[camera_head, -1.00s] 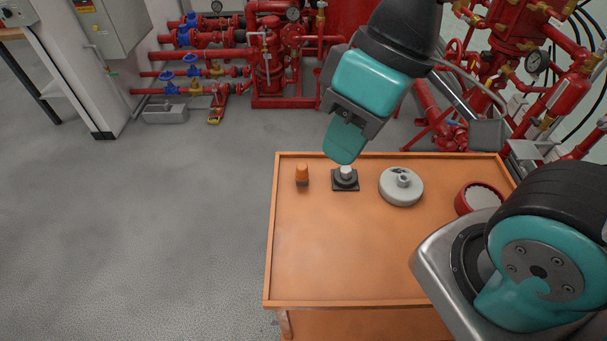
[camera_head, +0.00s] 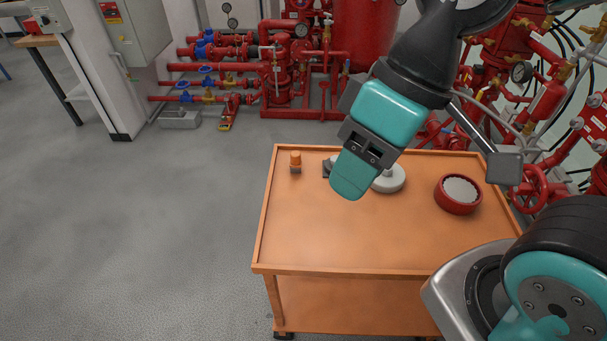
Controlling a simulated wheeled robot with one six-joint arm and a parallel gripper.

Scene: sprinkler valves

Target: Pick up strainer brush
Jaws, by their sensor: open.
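My gripper (camera_head: 352,176) hangs over the back half of the orange cart top, pointing down and left. It shows side-on, with one teal finger in sight and nothing seen in it. I cannot tell for sure which thing is the strainer brush. A small orange piece with a dark lower part (camera_head: 295,162) stands at the back left of the cart, apart from my gripper. A dark piece with a pale top (camera_head: 327,168) is mostly hidden behind the finger. A round white-grey disc (camera_head: 393,180) is partly hidden behind my gripper.
A red ring with a pale middle (camera_head: 458,196) sits at the right of the orange cart (camera_head: 310,235), which has a low rim. The cart's front and left top are clear. Red pipework (camera_head: 300,85) stands behind. Grey floor is open at left.

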